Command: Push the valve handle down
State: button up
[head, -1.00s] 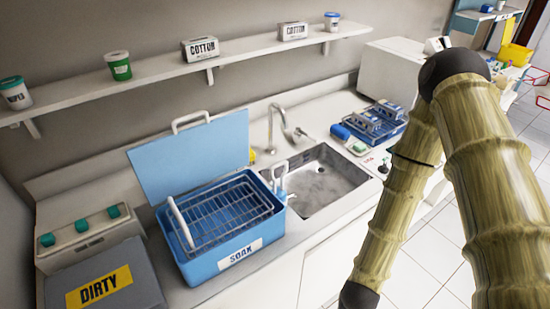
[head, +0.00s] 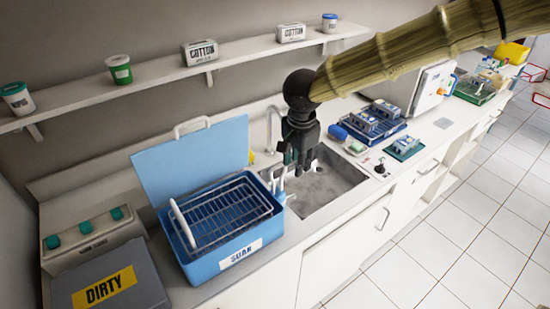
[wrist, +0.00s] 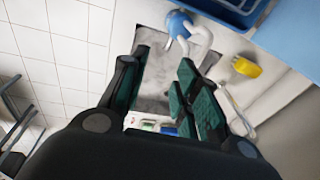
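A metal tap (head: 269,122) stands behind the sink, partly hidden by my gripper. My gripper (head: 300,168) points down over the sink's left part, just right of the white handle in the picture. Its fingers are apart with nothing between them, and no touch shows.
The sink (head: 335,188) lies below my gripper. A wire basket sits in the tub, with a blue lid (head: 190,165) upright behind. A DIRTY box (head: 110,290) is at left. A blue tray (head: 398,130) stands right of the sink. A shelf (head: 160,85) runs along the wall.

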aim_at(278, 168)
jog(key=a+r+y, duration=0.1)
jog(key=a+r, duration=0.3)
jog(key=r, duration=0.4)
jog(key=shift+m, duration=0.3)
jog(key=f+p, duration=0.1)
jog(key=f, duration=0.2)
jog(key=w+f+p, duration=0.1)
jog(key=f, duration=0.3)
jog(key=w+a+f, duration=0.1)
jog(key=f, duration=0.3)
jog(key=shift+w+a+p, duration=0.1)
jog(key=shift+w+p, duration=0.1)
jog(key=shift+p, duration=0.2)
jog(key=shift+r, duration=0.1)
grip_shut()
